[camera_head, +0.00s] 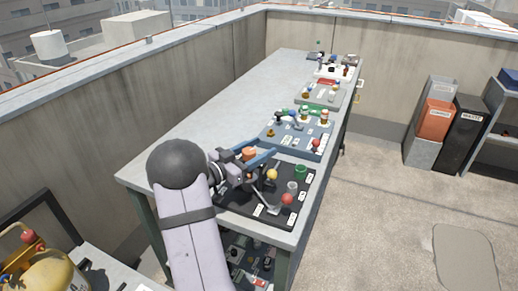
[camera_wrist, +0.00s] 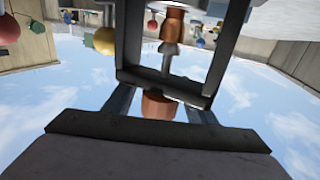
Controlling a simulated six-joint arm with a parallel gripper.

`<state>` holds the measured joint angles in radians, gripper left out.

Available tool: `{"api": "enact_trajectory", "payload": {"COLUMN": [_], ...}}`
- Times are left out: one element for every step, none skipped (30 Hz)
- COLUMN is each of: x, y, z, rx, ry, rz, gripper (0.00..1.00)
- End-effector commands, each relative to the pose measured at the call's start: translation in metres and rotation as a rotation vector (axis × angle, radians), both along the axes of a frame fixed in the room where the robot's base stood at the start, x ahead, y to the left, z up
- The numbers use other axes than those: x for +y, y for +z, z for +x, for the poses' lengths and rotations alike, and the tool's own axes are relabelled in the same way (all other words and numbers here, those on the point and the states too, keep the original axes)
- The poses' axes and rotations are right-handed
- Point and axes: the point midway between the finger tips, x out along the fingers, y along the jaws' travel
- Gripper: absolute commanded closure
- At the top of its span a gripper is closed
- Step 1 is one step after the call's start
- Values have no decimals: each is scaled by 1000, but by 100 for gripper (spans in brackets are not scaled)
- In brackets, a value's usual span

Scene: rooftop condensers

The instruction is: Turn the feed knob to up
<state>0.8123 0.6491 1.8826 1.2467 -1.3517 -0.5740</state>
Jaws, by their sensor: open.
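A dark control panel (camera_head: 240,208) lies on the near end of the long bench. Its labels are too small to read, so I cannot tell which control is the feed knob. My gripper (camera_head: 258,158) is over the panel's far left part, with its jaws open. An orange knob (camera_head: 249,152) shows close to the jaws; my gripper and arm hide part of that area. In the wrist view, an orange-brown round part (camera_wrist: 160,104) shows between the bars of my gripper, and a copper-coloured part (camera_wrist: 173,28) lies beyond it. I cannot tell whether the jaws touch either.
A yellow ball (camera_head: 272,174), a red ball (camera_head: 287,198), a grey cup-like part (camera_head: 292,186) and a green knob (camera_head: 301,171) stand right of my gripper. A blue-grey panel (camera_head: 290,140) with several controls lies behind. The bench's left side (camera_head: 210,120) is clear.

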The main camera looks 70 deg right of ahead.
Motion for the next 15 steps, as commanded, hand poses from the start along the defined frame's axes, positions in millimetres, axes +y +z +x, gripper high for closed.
{"api": "enact_trajectory", "payload": {"x": [0,0,0,0,0,0,0,0,0,0,0,0,0,0,0], "y": [0,0,0,0,0,0,0,0,0,0,0,0,0,0,0], "z": [0,0,0,0,0,0,0,0,0,0,0,0,0,0,0], "rx": [0,0,0,0,0,0,0,0,0,0,0,0,0,0,0], "ry": [0,0,0,0,0,0,0,0,0,0,0,1,3,5,9], "rz": [0,0,0,0,0,0,0,0,0,0,0,0,0,0,0], "gripper": [49,49,54,61,68,78,85,90,90,90,90,90,90,90,90]}}
